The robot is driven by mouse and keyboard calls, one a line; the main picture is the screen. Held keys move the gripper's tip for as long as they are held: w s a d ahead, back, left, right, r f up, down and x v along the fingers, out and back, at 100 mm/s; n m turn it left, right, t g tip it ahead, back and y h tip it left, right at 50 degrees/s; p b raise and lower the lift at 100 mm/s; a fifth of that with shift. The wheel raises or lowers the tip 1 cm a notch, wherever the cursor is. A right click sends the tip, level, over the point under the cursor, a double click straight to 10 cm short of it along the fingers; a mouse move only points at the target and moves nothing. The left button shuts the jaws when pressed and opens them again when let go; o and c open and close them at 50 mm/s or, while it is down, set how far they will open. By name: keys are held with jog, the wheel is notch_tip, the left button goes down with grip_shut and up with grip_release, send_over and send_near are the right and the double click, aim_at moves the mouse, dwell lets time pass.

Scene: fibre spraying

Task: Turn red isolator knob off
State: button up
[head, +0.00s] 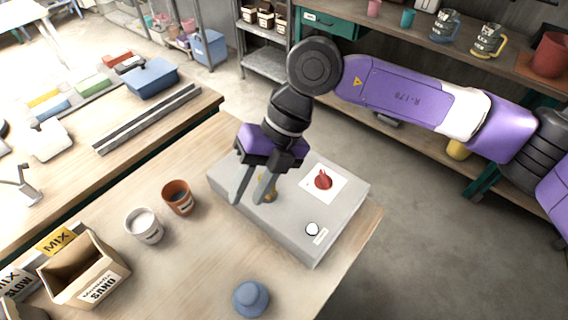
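The red isolator knob (323,179) sits on a white label plate on top of a grey control box (290,228). The box lies on the wooden bench. My gripper (250,196) points down over the left part of the box, to the left of the red knob and apart from it. Its two grey fingers are spread with a gap between them and nothing held. A small yellow part (270,193) shows beside the right finger, partly hidden by it. A round white button (312,229) with a small label is near the box's front edge.
An orange cup (178,197) and a white cup (144,225) stand left of the box. A cardboard sand box (84,272) is at the lower left. A blue round object (251,298) lies in front. The bench edge is close on the right.

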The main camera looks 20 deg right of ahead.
aim_at(323, 172)
jog(key=w+d+h, duration=0.2)
jog(key=d, duration=0.3)
jog(key=w+d+m+t+h, duration=0.1)
jog(key=w+d+h, duration=0.1)
jog(key=d, duration=0.4)
jog(key=w+d+m+t+h, duration=0.1)
jog(key=w+d, duration=0.1)
jog(key=d, duration=0.4)
jog(key=shift+w+d+f+h, duration=0.15)
jog(key=shift+w+d+h, duration=0.1)
jog(key=shift+w+h, duration=0.15)
jog(key=shift+d+f, duration=0.2)
jog(key=shift+f, duration=0.1)
jog(key=shift+a+f+p, duration=0.1)
jog(key=shift+f+p, duration=0.8)
jog(key=shift+f, duration=2.65)
grip_shut()
